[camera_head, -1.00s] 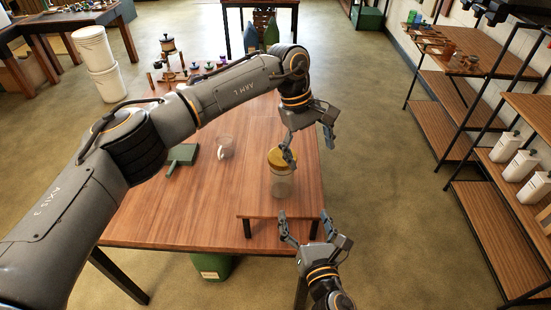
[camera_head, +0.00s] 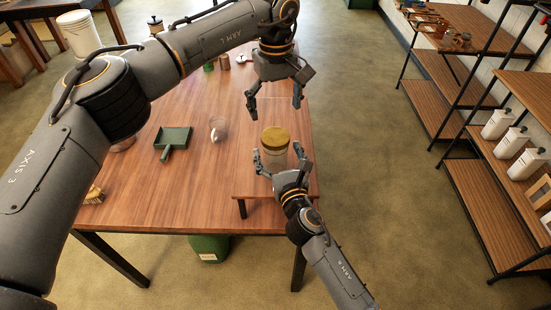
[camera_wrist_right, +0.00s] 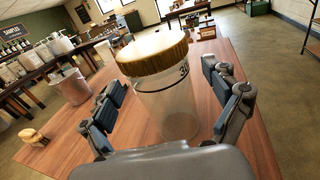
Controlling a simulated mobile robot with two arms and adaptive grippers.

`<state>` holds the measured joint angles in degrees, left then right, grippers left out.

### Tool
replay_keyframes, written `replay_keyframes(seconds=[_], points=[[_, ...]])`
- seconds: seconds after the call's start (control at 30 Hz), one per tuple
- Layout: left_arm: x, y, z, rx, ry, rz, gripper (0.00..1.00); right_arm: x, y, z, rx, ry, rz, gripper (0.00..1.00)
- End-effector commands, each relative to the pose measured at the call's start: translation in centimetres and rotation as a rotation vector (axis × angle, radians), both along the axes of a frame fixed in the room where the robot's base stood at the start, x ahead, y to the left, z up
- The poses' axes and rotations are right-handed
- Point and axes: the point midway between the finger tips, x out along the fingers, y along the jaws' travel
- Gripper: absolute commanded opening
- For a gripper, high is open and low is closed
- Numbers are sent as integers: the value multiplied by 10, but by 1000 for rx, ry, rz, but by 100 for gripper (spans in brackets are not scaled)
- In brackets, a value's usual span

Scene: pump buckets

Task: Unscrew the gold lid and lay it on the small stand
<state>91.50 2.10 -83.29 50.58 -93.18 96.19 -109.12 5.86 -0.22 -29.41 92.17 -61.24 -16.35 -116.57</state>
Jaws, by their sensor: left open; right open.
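A clear jar (camera_head: 273,162) with a gold lid (camera_head: 275,136) stands upright on the wooden table. It also shows large in the right wrist view (camera_wrist_right: 168,110), with the lid (camera_wrist_right: 152,50) seated on top. My right gripper (camera_head: 277,153) is open, its fingers on either side of the jar body; the wrist view shows gaps beside the glass. My left gripper (camera_head: 274,109) is open and empty, pointing down above and behind the lid. The small wooden stand (camera_head: 245,190) is at the table's front right edge, partly hidden by my right gripper. Its top is bare where visible.
A clear mug (camera_head: 218,129) and a green dustpan (camera_head: 174,138) lie left of the jar. A brush (camera_head: 94,194) is at the table's left edge. Shelves with white bottles (camera_head: 524,165) stand to the right, across open floor.

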Motion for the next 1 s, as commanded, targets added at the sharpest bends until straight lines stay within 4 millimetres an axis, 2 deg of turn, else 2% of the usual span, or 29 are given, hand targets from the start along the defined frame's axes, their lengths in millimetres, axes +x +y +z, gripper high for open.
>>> replay_keyframes(seconds=[0.2,0.5,0.57,0.9,0.97,1.0], points=[[0,0,0,0,0,0,87,17,5,0,0,1,0,88],[0,0,0,0,0,0,87,19,5,0,0,1,0,88],[0,0,0,0,0,0,87,19,5,0,1,1,0,78],[0,0,0,0,0,0,87,18,5,-1,1,1,0,9],[0,0,0,0,0,0,87,18,5,-1,1,1,0,0],[0,0,0,0,0,-4,87,18,5,-1,1,1,0,0]])
